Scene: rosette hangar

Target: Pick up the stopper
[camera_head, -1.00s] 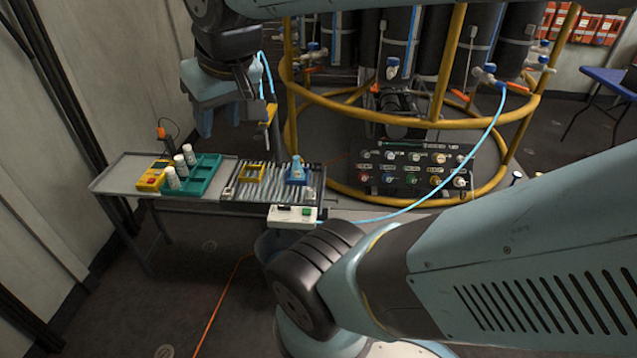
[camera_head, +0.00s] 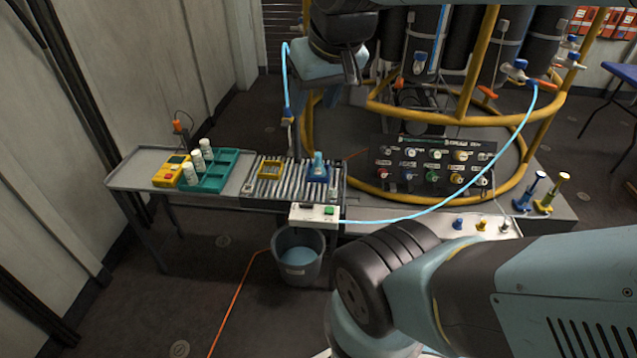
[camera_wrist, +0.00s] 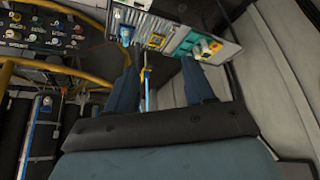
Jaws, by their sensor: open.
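I cannot tell for certain which thing is the stopper. A blue piece with a pale upright top (camera_head: 318,168) stands on the ribbed rack (camera_head: 262,190) at the table's right end; it shows small in the wrist view (camera_wrist: 126,33). Small blue, yellow and grey knobbed pieces (camera_head: 482,225) stand on a pale surface at lower right. My gripper (camera_wrist: 158,62) is open and empty, its two dark fingers apart in the wrist view. In the head view it hangs at top centre, above and behind the table, well clear of these pieces.
A teal tray (camera_head: 222,178) with white bottles and a yellow meter (camera_head: 170,172) are left on the table. A bucket (camera_head: 298,256) stands below. A light blue hose (camera_head: 420,214) curves to the yellow-framed rig (camera_head: 549,110). A connector panel (camera_head: 410,172) stands before it.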

